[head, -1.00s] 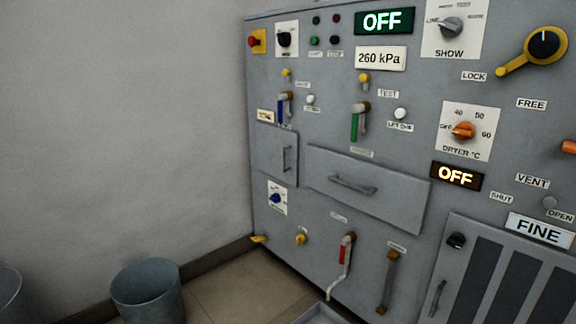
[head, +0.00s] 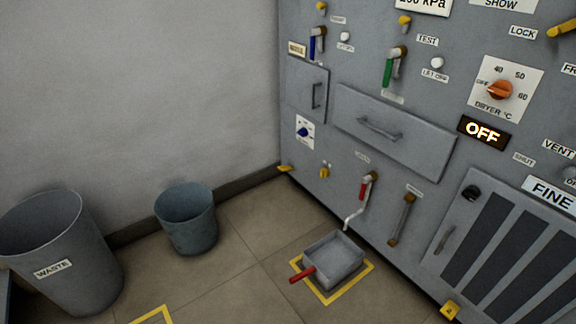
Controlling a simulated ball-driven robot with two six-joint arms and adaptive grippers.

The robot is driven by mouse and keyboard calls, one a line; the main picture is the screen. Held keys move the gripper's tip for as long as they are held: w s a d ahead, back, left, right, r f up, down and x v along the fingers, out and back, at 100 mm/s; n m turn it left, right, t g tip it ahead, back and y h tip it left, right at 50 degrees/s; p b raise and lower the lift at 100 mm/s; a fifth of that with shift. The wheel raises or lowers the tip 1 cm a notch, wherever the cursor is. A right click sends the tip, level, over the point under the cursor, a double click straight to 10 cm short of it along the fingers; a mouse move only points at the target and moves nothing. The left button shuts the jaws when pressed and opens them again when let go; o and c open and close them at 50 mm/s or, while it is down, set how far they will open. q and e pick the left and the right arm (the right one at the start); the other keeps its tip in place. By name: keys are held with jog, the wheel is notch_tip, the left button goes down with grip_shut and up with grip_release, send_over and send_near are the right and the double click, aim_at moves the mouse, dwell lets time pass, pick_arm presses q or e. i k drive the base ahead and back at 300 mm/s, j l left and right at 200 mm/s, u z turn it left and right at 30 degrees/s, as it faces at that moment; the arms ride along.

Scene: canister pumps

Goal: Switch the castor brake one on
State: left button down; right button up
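Two small yellow pedals show low on the grey machine panel. One yellow pedal (head: 286,168) sticks out at the bottom left corner of the panel, near the wall. Another yellow pedal (head: 450,310) sits at the panel's foot below the slatted door, with a small dark mark on it. I cannot read which is castor brake one, nor tell whether either is on. Neither of my grippers is in view.
A grey tray with a red handle (head: 333,262) stands on the floor inside a yellow outline, below a spout (head: 355,212). A waste bin (head: 62,255) and a bucket (head: 187,220) stand at left. Floor between bucket and tray is clear.

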aim_at(283, 168)
jog(key=z, duration=0.3)
jog(key=i+j+z, duration=0.3)
jog(key=j+z, duration=0.3)
jog(key=i+j+z, duration=0.3)
jog(key=i+j, duration=0.1)
jog(key=j, duration=0.4)
jog(key=i+j+z, duration=0.1)
jog(key=j, duration=0.35)
jog(key=i+j, duration=0.15)
jog(key=j, duration=0.35)
jog(key=i+j+z, duration=0.1)
jog(key=j, duration=0.4)
